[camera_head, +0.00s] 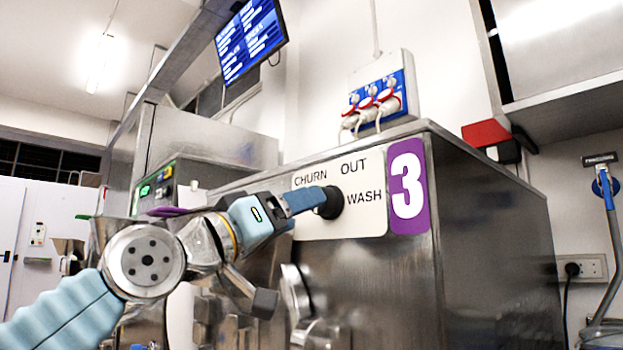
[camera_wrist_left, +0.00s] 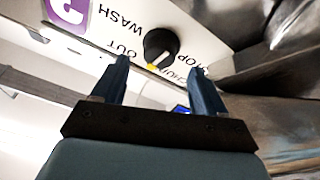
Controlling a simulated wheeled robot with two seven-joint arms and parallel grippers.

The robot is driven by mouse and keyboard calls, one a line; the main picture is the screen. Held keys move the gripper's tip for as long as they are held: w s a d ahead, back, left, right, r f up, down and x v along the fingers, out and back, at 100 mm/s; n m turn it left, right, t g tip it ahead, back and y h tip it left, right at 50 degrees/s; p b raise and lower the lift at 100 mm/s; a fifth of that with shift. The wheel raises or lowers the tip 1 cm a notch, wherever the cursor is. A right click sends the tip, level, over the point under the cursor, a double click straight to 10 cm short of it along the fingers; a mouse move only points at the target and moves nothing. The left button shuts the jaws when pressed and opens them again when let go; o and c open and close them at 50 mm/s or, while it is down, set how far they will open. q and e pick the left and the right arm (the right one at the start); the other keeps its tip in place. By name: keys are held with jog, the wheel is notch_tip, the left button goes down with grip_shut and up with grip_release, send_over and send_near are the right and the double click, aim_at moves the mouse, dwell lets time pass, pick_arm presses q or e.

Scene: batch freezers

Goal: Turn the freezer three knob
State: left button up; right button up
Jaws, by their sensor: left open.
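The freezer three knob (camera_head: 330,203) is black and round, on a white panel (camera_head: 360,222) lettered CHURN, OUT and WASH beside a purple "3" label (camera_head: 408,187). In the left wrist view the knob (camera_wrist_left: 160,45) shows a white line and a yellow mark on its edge between OUT and CHURN; STOP is also lettered there. My left gripper (camera_head: 312,200) is at the knob's front in the head view. In the left wrist view my left gripper (camera_wrist_left: 160,78) is open, its two blue fingers apart, with the knob just beyond and between the tips. My right gripper is not in view.
The steel freezer body (camera_head: 490,240) extends to the right. Metal fittings (camera_head: 297,292) stick out below the panel, close under my left wrist. Blue sockets with plugs (camera_head: 378,98) stand above the freezer's top. Another machine with a green display (camera_head: 153,185) is at the left.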

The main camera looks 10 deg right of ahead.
pick_arm(q)
jog(key=p+x, duration=0.1)
jog(key=x, duration=0.3)
jog(key=shift+d+p, duration=0.15)
jog(key=shift+p, duration=0.2)
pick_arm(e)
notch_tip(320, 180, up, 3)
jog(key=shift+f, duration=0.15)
pick_arm(q)
jog(key=c, duration=1.1)
jog(key=shift+o, duration=0.2)
jog(key=shift+w, duration=0.1)
